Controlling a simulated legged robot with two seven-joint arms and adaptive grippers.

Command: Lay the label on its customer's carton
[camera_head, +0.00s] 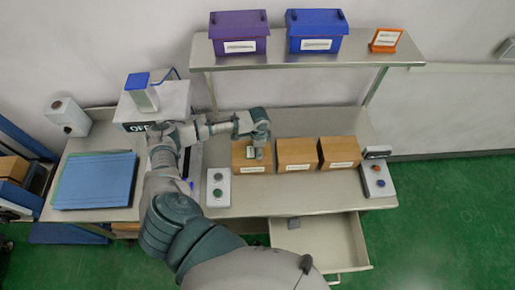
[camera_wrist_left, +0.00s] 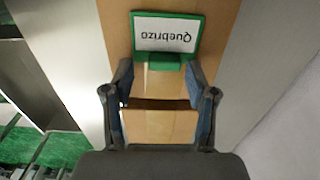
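The label, a white card reading "Quebrizo" in a green frame (camera_wrist_left: 168,37), appears upside down in the left wrist view, flat against a brown carton top (camera_wrist_left: 225,20). In the head view it is a small white and green patch (camera_head: 251,153) on the leftmost carton (camera_head: 243,164). My left gripper (camera_wrist_left: 160,72) is over that carton, its fingers apart on either side of the label's green tab, with no clear grip on it. It also shows in the head view (camera_head: 259,153). Two more cartons, middle (camera_head: 296,155) and right (camera_head: 339,152), stand beside it. Their front print is unreadable. My right gripper is not in view.
Button boxes stand left (camera_head: 218,188) and right (camera_head: 377,179) of the cartons. An open drawer (camera_head: 330,242) juts out below the bench. A shelf (camera_head: 350,58) above carries a purple bin (camera_head: 238,27) and a blue bin (camera_head: 316,26). Blue sheets (camera_head: 95,181) lie at left.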

